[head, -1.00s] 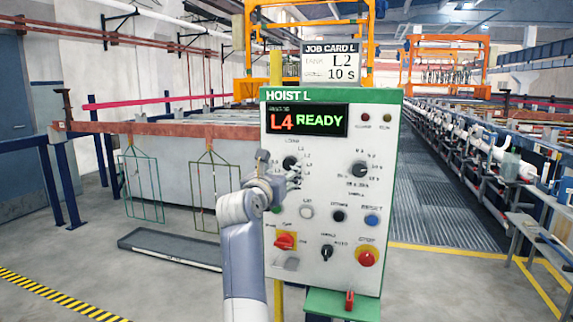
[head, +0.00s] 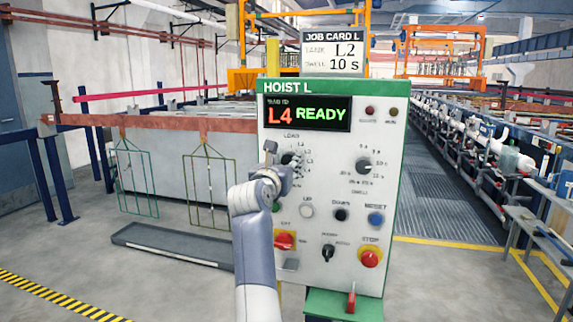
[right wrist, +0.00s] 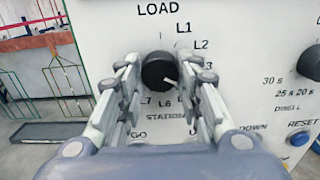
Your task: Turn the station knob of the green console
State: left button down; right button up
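The green-edged console (head: 330,225) is headed HOIST L, and its display (head: 309,115) reads L4 READY. The black station knob (right wrist: 160,70) sits below the LOAD label in the right wrist view, its white mark toward the lower right. It is partly hidden behind my gripper in the head view (head: 291,159). My right gripper (right wrist: 161,88) is open, with one finger to each side of the knob and gaps between. In the head view the gripper (head: 292,172) is at the console's left part. I cannot tell whether the fingertips reach past the knob's face. My left gripper is not in view.
A job card (head: 333,53) above the console reads L2, 10 s. The dwell knob (head: 363,166) is to the right. Push buttons, a red-yellow switch (head: 285,240) and the red STOP button (head: 370,258) lie below. Wire racks (head: 209,185) hang at left.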

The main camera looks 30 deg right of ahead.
jog(key=shift+n+p, duration=0.4)
jog(key=shift+p, duration=0.05)
jog(key=shift+r, duration=0.1)
jog(key=n+p, duration=0.3)
jog(key=p, duration=0.1)
jog(key=shift+n, duration=0.3)
pick_arm(q)
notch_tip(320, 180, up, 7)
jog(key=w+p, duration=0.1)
jog(key=p, duration=0.1)
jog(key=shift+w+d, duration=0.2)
pick_arm(e)
jog(key=shift+n, duration=0.8)
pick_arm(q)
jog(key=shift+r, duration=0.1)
pick_arm(e)
jog(key=o, duration=1)
jog(key=shift+d, duration=0.1)
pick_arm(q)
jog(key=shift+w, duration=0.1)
pick_arm(e)
jog(key=shift+o, duration=0.4)
jog(key=shift+f, duration=0.2)
